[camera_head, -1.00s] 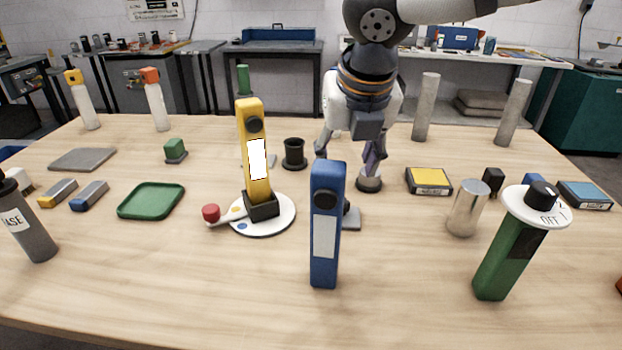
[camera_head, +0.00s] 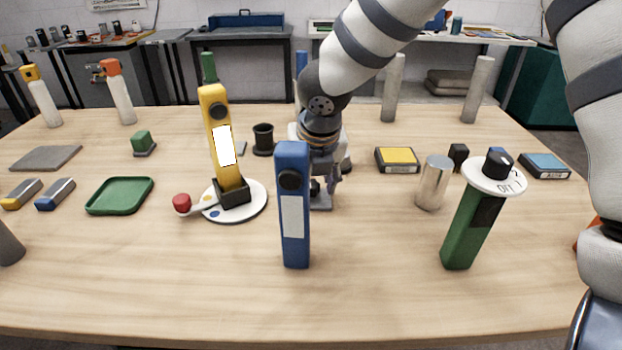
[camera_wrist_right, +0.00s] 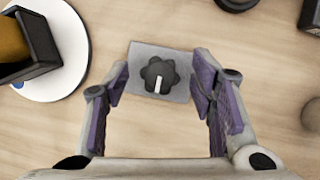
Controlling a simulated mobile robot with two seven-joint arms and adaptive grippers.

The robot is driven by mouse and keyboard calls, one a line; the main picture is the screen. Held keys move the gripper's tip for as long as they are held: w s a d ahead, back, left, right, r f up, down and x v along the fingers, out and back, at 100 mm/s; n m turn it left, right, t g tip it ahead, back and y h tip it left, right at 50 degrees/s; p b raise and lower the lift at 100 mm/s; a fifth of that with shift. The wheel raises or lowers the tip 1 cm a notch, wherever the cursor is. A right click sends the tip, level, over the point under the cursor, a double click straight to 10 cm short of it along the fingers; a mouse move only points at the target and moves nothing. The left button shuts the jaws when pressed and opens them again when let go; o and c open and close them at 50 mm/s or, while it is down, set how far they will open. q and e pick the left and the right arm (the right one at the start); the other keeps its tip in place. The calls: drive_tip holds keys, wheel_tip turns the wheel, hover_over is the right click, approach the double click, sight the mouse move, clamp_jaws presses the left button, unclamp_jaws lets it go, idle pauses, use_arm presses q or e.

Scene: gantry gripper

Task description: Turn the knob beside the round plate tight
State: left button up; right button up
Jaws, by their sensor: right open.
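The knob (camera_wrist_right: 160,75) is black and lobed, with a white pointer line, on a grey square plate (camera_wrist_right: 145,55) in the right wrist view. The pointer runs roughly up and down the picture. The white round plate (camera_wrist_right: 72,62) lies to its left; in the head view it shows (camera_head: 257,203) with a yellow upright handle (camera_head: 218,135) standing on it. My right gripper (camera_wrist_right: 163,80) is open, one finger to each side of the knob, with visible gaps. In the head view the blue post (camera_head: 293,215) partly hides this gripper (camera_head: 326,185) and the grey plate. My left gripper is out of view.
A red-tipped lever (camera_head: 182,203) sticks out from the round plate. A metal cylinder (camera_head: 434,184) and a green post with a white dial (camera_head: 466,228) stand to the right. A black spool (camera_head: 263,139) stands behind. The front of the table is clear.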

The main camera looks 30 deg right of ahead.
drive_tip(key=shift+c, duration=0.2)
drive_tip(key=c, duration=1.1)
